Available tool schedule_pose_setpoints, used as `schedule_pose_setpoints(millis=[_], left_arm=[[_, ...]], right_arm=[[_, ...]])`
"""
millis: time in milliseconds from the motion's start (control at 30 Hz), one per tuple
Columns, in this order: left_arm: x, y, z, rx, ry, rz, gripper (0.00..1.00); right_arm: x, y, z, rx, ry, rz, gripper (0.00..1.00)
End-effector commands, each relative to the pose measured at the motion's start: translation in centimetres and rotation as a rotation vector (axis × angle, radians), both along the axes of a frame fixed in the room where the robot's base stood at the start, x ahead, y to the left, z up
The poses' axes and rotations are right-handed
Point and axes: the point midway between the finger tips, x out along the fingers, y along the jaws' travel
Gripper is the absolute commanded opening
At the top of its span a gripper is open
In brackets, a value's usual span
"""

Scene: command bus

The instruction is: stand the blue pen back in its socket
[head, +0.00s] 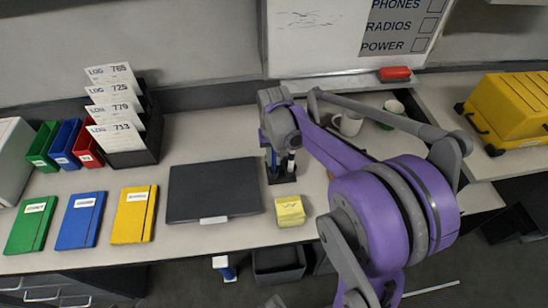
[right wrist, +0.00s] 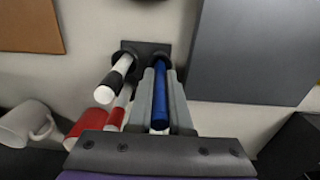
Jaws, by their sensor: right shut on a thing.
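The blue pen (right wrist: 160,95) stands between the two grey fingers of my right gripper (right wrist: 163,100) in the right wrist view. The gripper is shut on it. The pen's far end meets the dark pen holder (right wrist: 145,50) near one of its sockets; I cannot tell whether the tip is inside or just above. In the head view the blue pen (head: 273,160) looks roughly upright over the holder (head: 282,177), with my right gripper (head: 275,148) above, partly hidden by its own wrist. My left gripper is not in view.
A white pen with a black band (right wrist: 112,80) and a red-and-white pen (right wrist: 120,105) stand close beside the gripper. A dark flat pad (head: 213,190) lies left of the holder, yellow notes (head: 290,211) in front. A white mug (head: 348,123) stands behind the arm.

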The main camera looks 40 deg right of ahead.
Motion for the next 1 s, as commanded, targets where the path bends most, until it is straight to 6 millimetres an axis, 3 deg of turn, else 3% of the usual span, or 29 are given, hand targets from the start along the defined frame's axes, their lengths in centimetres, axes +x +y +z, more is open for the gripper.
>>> schedule_pose_setpoints(millis=[967,1000], left_arm=[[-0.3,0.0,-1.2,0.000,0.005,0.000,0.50],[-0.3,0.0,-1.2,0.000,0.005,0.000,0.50]], right_arm=[[0.0,0.0,-1.6,0.000,0.000,0.000,0.00],[0.0,0.0,-1.6,0.000,0.000,0.000,0.25]])
